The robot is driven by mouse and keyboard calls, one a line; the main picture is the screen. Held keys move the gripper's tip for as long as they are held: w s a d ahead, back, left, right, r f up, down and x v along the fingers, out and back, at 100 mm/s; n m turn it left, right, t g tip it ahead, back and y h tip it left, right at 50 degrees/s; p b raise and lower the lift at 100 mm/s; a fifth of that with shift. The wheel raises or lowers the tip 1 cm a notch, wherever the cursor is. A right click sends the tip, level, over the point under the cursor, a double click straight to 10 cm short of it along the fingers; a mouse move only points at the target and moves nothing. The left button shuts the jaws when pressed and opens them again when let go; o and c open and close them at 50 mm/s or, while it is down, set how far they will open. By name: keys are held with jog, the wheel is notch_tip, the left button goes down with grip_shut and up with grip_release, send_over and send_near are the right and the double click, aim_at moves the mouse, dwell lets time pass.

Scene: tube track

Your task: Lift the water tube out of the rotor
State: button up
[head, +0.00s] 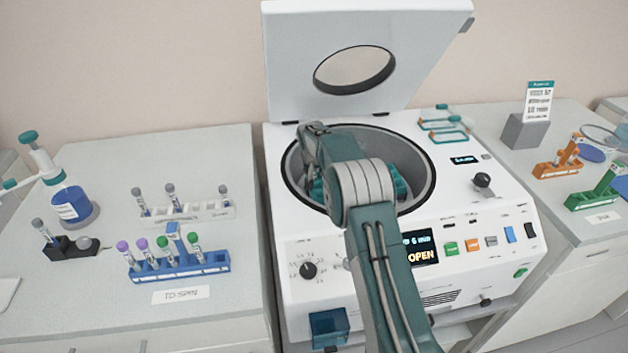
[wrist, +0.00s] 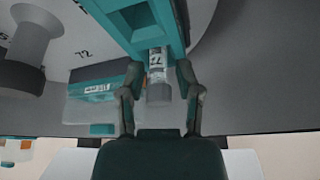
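In the wrist view, a tube with a grey cap (wrist: 159,93) and a white label sits in a teal rotor bucket (wrist: 178,38), its capped end sticking out. I cannot read whether it is the water tube. My gripper (wrist: 160,72) is open, with one finger on each side of the tube and a visible gap to the cap on both sides. In the head view, my arm reaches into the bowl of the open centrifuge (head: 300,284) and hides my fingers and the tube. Part of the teal rotor (head: 401,187) shows to the right of the arm.
The centrifuge lid (head: 300,60) stands open behind the bowl. In the wrist view, a grey rotor knob (wrist: 27,45) and another labelled bucket (wrist: 95,88) are at the left. Blue (head: 200,264) and white (head: 210,212) tube racks stand on the left bench; orange (head: 556,168) and green (head: 590,201) racks on the right.

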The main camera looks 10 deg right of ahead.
jog(key=shift+c, duration=1.3)
notch_tip(320, 180, up, 10)
notch_tip(320, 180, up, 5)
jog(key=shift+f, duration=0.1)
jog(key=shift+s, duration=0.1)
dwell(0.4)
